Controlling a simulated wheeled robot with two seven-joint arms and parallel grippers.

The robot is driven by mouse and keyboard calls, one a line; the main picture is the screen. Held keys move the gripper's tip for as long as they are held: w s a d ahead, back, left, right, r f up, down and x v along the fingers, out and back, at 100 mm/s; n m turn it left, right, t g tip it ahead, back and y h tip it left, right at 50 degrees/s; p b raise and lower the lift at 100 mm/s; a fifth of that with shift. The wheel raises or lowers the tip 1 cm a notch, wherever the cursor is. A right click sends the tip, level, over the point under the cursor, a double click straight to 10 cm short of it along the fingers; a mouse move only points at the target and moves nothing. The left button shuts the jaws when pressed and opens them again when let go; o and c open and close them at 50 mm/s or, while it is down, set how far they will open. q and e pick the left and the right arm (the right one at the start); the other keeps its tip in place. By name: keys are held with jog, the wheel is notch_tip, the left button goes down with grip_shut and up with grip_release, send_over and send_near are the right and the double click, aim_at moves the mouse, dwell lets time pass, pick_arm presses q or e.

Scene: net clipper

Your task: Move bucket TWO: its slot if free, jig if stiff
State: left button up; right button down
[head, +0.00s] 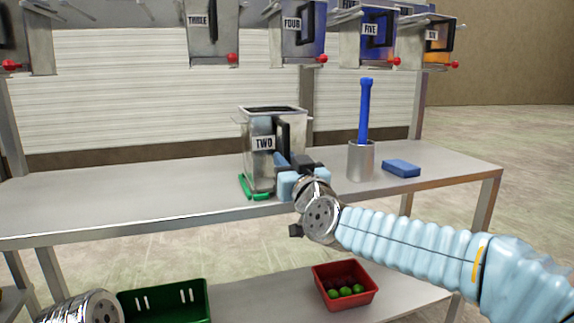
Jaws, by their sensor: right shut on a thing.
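Bucket TWO (258,165), a grey metal bucket with a black handle and a "TWO" label, is upright over the worktable. A green piece (249,188), perhaps the jig, shows at its base on the table. I cannot tell whether the bucket rests in it or is just above it. My right gripper (291,170) is shut on the bucket's black handle at its right front; the fingers partly hide the handle. On the rack above, a gap (118,15) left of bucket THREE (208,35) holds no bucket. Only a chrome part of my left arm shows at bottom left.
Buckets FOUR (298,35), FIVE (367,35) and SIX (432,45) hang to the right, with red knobs. A metal cup (361,162) holding a blue-handled tool (366,105) and a blue sponge (401,168) stand right. Green (165,305) and red (345,285) bins sit below.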

jog(key=shift+f+b, duration=0.75)
jog(key=shift+f, duration=0.05)
dwell(0.7)
jog(key=c, duration=1)
grip_release()
jog(key=shift+o, duration=0.2)
jog(key=v, duration=1.3)
jog(key=w+d+f+m+g+h+p, duration=0.15)
jog(key=f+g, duration=0.35)
jog(key=f, duration=1.3)
jog(key=w+d+f+m+g+h+p, duration=0.15)
jog(key=f+g, duration=0.25)
jog(key=f, duration=1.5)
jog(key=s+d+f+m+g+p, duration=0.2)
jog(key=s+f+g, duration=0.7)
jog(key=s+f, duration=1.1)
jog(key=shift+s+d+f+m+p, duration=0.2)
jog(key=shift+s+d+m+p, duration=0.2)
jog(key=shift+s+d+p, duration=0.6)
